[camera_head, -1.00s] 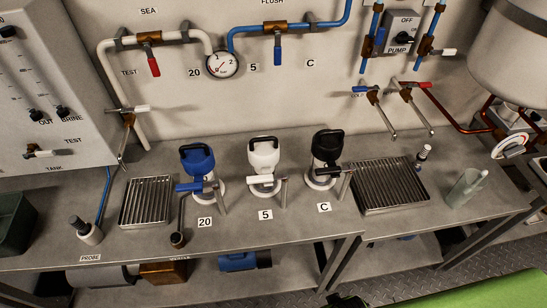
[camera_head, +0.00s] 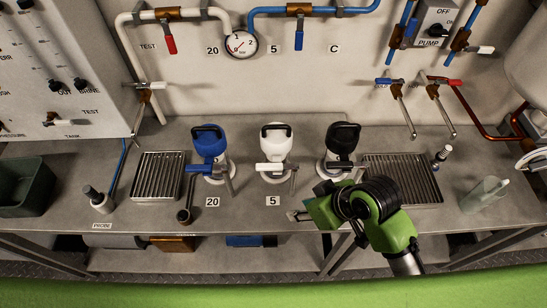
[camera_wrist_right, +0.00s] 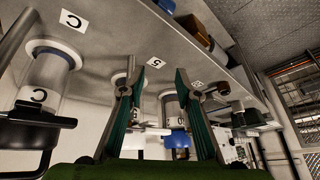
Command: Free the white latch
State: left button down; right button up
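The white-topped canister (camera_head: 276,148) stands behind the "5" label, with a white latch lever (camera_head: 270,167) across its front. In the right wrist view the bench appears upside down. The two fingers of my right gripper (camera_wrist_right: 158,82) are spread with nothing held between them. The left-hand finger there partly hides the white canister. My left gripper is not in view.
A blue-topped canister (camera_head: 210,150) stands to the left of the white one and a black-topped canister (camera_head: 341,145) to the right. Drain grates (camera_head: 158,176) lie on either side.

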jog(key=w+a+r+n+y, duration=0.1)
jog(key=w+a+r+n, duration=0.3)
jog(key=a+r, duration=0.1)
jog(key=n+g+h, duration=0.1)
jog(key=n+g, duration=0.3)
jog(key=n, duration=0.3)
send_near(269, 165)
jog(key=p+x, duration=0.3)
jog(key=x, duration=0.4)
jog(key=shift+a+f, duration=0.1)
jog(key=shift+f, duration=0.3)
grip_shut()
